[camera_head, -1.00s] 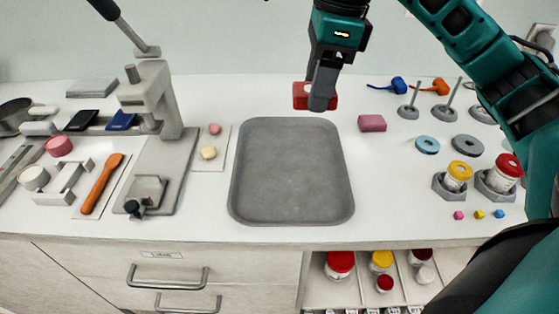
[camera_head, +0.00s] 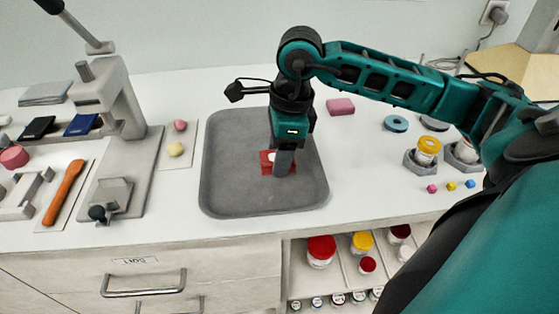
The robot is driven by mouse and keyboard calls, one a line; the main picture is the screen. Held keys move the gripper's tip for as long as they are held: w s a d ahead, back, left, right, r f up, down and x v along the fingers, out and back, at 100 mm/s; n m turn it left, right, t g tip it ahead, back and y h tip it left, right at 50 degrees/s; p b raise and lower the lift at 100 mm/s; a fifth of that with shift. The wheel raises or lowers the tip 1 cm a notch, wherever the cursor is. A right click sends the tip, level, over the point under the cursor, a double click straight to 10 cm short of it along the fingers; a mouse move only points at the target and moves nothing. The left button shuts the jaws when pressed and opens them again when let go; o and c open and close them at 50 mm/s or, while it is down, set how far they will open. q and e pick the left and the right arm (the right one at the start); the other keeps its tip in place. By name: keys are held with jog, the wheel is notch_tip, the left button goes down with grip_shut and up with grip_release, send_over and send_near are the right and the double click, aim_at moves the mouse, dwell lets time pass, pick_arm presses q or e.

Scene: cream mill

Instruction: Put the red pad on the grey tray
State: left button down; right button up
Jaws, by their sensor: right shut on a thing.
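The grey tray (camera_head: 228,185) lies flat on the white counter in the middle of the head view. My right gripper (camera_head: 282,170) points down over the right half of the tray and is shut on the red pad (camera_head: 268,168). The pad is at or just above the tray's surface; I cannot tell whether it touches. The gripper's fingers hide part of the pad. My left gripper is not in view.
A pink block (camera_head: 341,107) lies behind the tray to the right. A grey press (camera_head: 120,110) stands to the left, with an orange-handled tool (camera_head: 63,192) beside it. Jars (camera_head: 428,147) and small cubes (camera_head: 451,186) are at the right. The tray's left half is clear.

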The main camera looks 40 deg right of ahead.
jog(key=shift+f, duration=1.35)
jog(key=shift+f, duration=0.15)
jog(key=o, duration=1)
jog(key=r, duration=0.4)
jog(key=d+r, duration=0.1)
jog(key=r, duration=0.3)
jog(key=s+r, duration=0.1)
jog(key=r, duration=0.3)
jog(key=shift+d+r+p, duration=0.1)
jog(key=shift+d+p, duration=0.2)
jog(key=shift+p, duration=0.05)
